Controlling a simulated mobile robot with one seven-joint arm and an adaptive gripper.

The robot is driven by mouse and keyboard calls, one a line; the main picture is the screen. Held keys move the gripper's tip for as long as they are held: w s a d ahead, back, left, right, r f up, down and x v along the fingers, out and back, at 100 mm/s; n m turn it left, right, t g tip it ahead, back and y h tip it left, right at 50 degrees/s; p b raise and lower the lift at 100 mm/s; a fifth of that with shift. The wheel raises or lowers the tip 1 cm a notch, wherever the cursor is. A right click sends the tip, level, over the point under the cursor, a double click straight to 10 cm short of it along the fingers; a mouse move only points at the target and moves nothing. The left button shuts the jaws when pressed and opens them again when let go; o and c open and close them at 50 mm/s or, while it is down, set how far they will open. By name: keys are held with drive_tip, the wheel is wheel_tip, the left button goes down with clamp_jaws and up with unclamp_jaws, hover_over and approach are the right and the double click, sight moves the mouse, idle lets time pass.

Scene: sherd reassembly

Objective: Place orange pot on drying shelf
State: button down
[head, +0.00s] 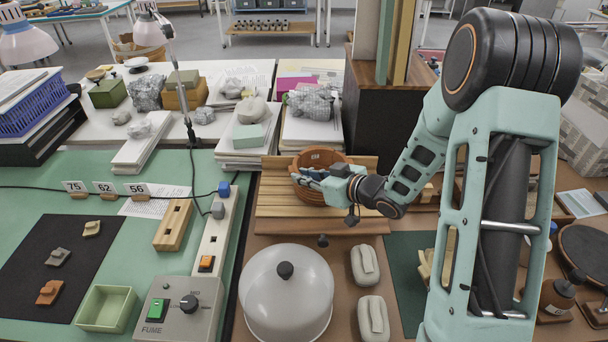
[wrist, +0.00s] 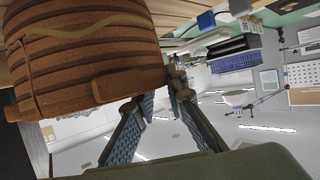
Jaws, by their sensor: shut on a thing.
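The orange pot (head: 309,193) is a round, ribbed, orange-brown vessel. In the head view it is over the slatted wooden drying shelf (head: 274,212), towards its back, and looks about upright. Whether its base touches the slats is hidden. My gripper (head: 318,177) reaches in from the right, across the front of the pot. In the wrist view the pot (wrist: 85,58) fills the upper left, with a wavy light line on its wall. The fingers of my gripper (wrist: 172,82) close together against the pot's side.
A white power strip (head: 216,232) runs along the left. Paper stacks (head: 245,152) and a dark cabinet (head: 375,118) stand behind. The front slats are bare.

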drive_tip(key=c, duration=2.4)
unclamp_jaws()
drive_tip(key=shift+f, duration=0.15)
drive_tip(key=o, duration=0.5)
drive_tip(key=shift+c, duration=0.2)
drive_tip(key=shift+r, duration=0.3)
drive_tip(key=p+v, duration=0.1)
drive_tip(key=v, duration=1.1)
drive_tip(key=shift+d+f, duration=0.1)
drive_tip(key=shift+f, duration=0.05)
